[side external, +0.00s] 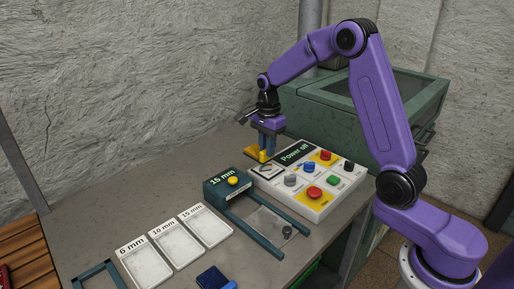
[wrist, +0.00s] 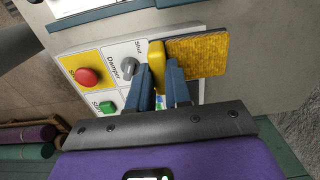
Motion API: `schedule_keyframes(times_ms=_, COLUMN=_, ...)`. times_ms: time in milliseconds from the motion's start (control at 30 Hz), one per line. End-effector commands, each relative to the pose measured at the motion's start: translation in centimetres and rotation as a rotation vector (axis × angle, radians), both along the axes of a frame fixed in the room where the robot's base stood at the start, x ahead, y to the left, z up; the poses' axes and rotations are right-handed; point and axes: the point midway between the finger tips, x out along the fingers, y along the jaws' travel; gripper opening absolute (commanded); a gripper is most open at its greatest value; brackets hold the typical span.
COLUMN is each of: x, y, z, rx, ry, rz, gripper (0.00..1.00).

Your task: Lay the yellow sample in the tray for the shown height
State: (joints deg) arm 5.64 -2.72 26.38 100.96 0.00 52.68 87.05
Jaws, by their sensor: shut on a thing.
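The yellow sample is a flat patch of yellow-brown carpet with a bright yellow grip block at one end, in the wrist view (wrist: 196,57) and the side view (side external: 250,152). My gripper (wrist: 160,78) is shut on the yellow block; in the side view my gripper (side external: 265,148) holds it above the control panel's left corner. Three white trays lie on the bench, marked 6 mm (side external: 151,268), 10 mm (side external: 179,246) and 15 mm (side external: 207,226); all look empty.
The control panel (side external: 318,205) reads "Power off" and carries several knobs and buttons. A rail frame (side external: 278,226) runs from the gauge toward the front. A blue object (side external: 213,278) lies at the front edge. A green tank (side external: 365,100) stands behind. The bench behind the trays is clear.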

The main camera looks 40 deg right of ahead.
Motion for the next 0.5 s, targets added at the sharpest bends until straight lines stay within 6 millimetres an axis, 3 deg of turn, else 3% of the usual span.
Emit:
schedule_keyframes(times_ms=333, x=-3.0, y=0.2, z=1.3, rx=0.0, ry=-0.002, rz=0.013, gripper=0.0)
schedule_keyframes(times_ms=500, x=-3.8, y=0.6, z=1.2, rx=0.0, ry=0.0, rz=0.144, gripper=0.0)
